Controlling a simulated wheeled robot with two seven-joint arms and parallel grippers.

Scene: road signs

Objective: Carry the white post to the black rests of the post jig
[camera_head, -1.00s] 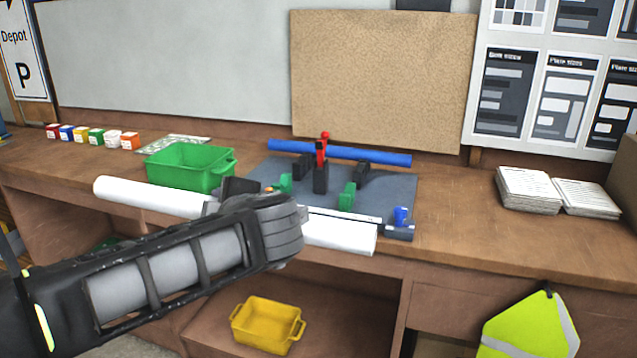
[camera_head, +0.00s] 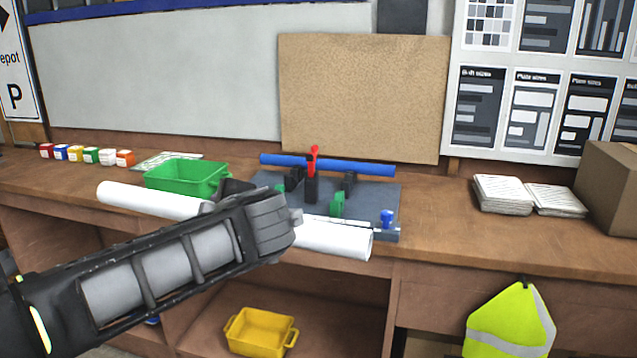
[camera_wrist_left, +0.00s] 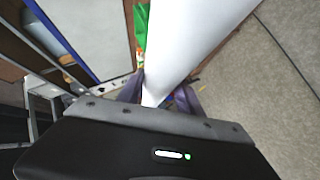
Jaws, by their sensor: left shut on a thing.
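The white post (camera_head: 335,239) is a long smooth cylinder, held level in front of the bench edge in the head view. My left gripper (camera_head: 250,203) is shut on it around its middle. The left wrist view shows the post (camera_wrist_left: 195,40) running up between the fingers (camera_wrist_left: 160,97). The post jig (camera_head: 370,205) is a grey-blue plate on the bench behind the post. Its black rests (camera_head: 349,180) stand near the back, beside a red-handled clamp (camera_head: 313,160) and a green block (camera_head: 337,204). The gripper hides the plate's front left. My right gripper is out of view.
A blue bar (camera_head: 350,168) lies across the jig's back. A green bin (camera_head: 180,176) stands left of the jig. Open papers (camera_head: 503,194) and a cardboard box (camera_head: 610,190) are at right. A yellow bin (camera_head: 260,333) sits below. Bench between jig and papers is clear.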

